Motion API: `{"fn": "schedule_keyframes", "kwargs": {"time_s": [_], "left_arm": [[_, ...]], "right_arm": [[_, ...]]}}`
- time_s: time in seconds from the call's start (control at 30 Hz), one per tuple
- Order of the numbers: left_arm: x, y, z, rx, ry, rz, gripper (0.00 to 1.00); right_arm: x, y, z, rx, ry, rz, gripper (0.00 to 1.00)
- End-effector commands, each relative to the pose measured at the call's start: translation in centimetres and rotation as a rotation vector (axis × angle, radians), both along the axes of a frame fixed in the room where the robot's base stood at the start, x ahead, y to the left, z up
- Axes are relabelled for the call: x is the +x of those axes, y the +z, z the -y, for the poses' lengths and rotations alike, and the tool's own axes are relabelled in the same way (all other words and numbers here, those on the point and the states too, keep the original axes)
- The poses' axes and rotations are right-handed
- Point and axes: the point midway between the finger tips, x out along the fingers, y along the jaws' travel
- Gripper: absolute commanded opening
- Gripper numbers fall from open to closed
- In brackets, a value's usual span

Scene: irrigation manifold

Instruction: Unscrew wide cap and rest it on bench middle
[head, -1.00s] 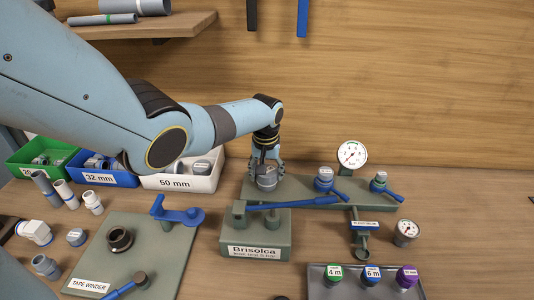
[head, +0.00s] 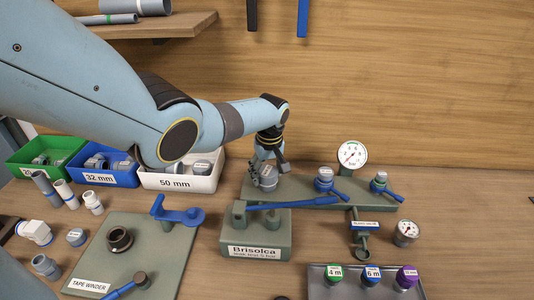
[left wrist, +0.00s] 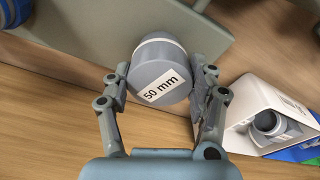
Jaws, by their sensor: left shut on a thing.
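The wide grey cap (head: 267,182), labelled 50 mm in the left wrist view (left wrist: 160,75), is at the left end of the grey-green manifold (head: 295,192). My left gripper (head: 265,166) comes down on it from above, with one finger on each side, shut on it. In the left wrist view the fingers (left wrist: 163,78) flank the cap, and a pale ring shows behind its far edge. I cannot tell whether the cap is still seated on its outlet. My right gripper is not in view.
Two blue-handled valves (head: 325,182) stand right of the cap, with a pressure gauge (head: 352,154) behind. The blue-levered Brisolca test block (head: 256,238) is in front. A white 50 mm bin (head: 180,182) is at left. Bare bench shows between the winder board (head: 135,255) and the block.

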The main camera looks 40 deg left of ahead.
Motion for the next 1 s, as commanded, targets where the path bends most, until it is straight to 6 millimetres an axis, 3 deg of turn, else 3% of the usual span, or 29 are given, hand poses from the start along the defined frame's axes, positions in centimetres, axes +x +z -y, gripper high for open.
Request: {"fn": "schedule_keyframes", "kwargs": {"time_s": [0.13, 0.33, 0.37, 0.53, 1.0], "left_arm": [[-0.26, -0.27, 0.27, -0.005, 0.056, -0.007, 0.20], [-0.25, -0.30, 0.30, -0.005, 0.327, -0.008, 0.20], [-0.28, -0.30, 0.29, -0.004, 0.320, -0.008, 0.62], [-0.18, -0.19, 0.18, -0.003, 0.315, -0.005, 0.84], [-0.05, 0.38, 0.04, 0.000, 0.312, -0.002, 0.86]], "right_arm": [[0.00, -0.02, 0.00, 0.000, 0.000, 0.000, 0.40], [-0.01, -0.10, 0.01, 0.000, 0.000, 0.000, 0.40], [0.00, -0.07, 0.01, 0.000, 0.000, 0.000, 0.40], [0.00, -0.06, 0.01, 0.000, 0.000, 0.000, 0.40], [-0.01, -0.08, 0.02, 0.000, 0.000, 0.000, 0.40]]}}
